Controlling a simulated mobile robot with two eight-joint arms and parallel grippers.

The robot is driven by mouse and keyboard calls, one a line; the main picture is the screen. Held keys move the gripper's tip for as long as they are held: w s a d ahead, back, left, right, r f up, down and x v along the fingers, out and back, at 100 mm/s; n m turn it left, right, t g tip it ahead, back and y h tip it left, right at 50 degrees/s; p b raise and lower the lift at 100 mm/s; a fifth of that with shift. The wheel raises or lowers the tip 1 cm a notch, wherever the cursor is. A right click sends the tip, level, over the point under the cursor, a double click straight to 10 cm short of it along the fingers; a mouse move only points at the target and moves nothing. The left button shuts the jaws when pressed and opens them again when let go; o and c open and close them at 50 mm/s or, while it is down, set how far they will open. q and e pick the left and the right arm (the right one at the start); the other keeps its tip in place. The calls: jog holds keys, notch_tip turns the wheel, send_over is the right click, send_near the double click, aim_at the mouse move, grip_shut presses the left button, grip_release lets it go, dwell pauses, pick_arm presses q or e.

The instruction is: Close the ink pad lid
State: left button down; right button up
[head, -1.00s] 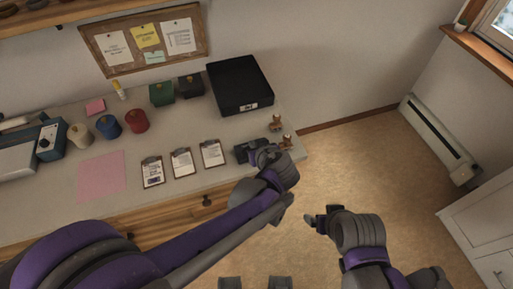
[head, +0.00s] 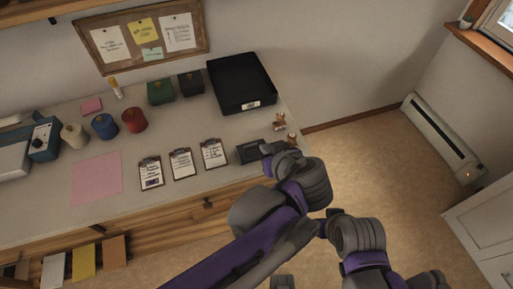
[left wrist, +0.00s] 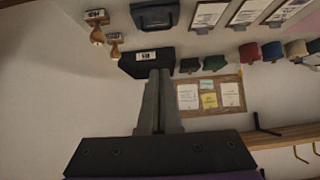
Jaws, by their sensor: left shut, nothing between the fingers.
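The ink pad (head: 250,151) is a small dark box near the front right of the counter. It also shows at the top of the left wrist view (left wrist: 155,17). Its lid looks down on the base, but the box is too dark and small to tell if it is fully shut. My left gripper (head: 270,149) is just right of the ink pad in the head view. Its fingers (left wrist: 161,75) are together and empty in the left wrist view. My right gripper (head: 324,228) is off the counter, mostly hidden behind my left arm.
Two wooden-handled stamps (head: 279,121) stand by the counter's right edge. A black tray (head: 242,84) lies behind the ink pad. Several clipboards (head: 181,163) lie left of it. Spools (head: 104,126) stand farther left. The floor (head: 380,150) on the right is clear.

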pick_arm(q)
jog(key=x, duration=0.4)
jog(key=f+b+x, duration=0.1)
jog(key=x, duration=0.2)
jog(key=s+x, duration=0.1)
jog(key=x, duration=0.3)
jog(key=shift+w+d+f+b, duration=0.2)
jog(key=shift+d+f+b, duration=0.15)
jog(key=shift+f, duration=0.65)
jog(key=shift+s+f+b, duration=0.25)
jog(key=shift+f+b, duration=0.15)
jog(key=shift+f, duration=0.35)
jog(key=shift+s, duration=0.15)
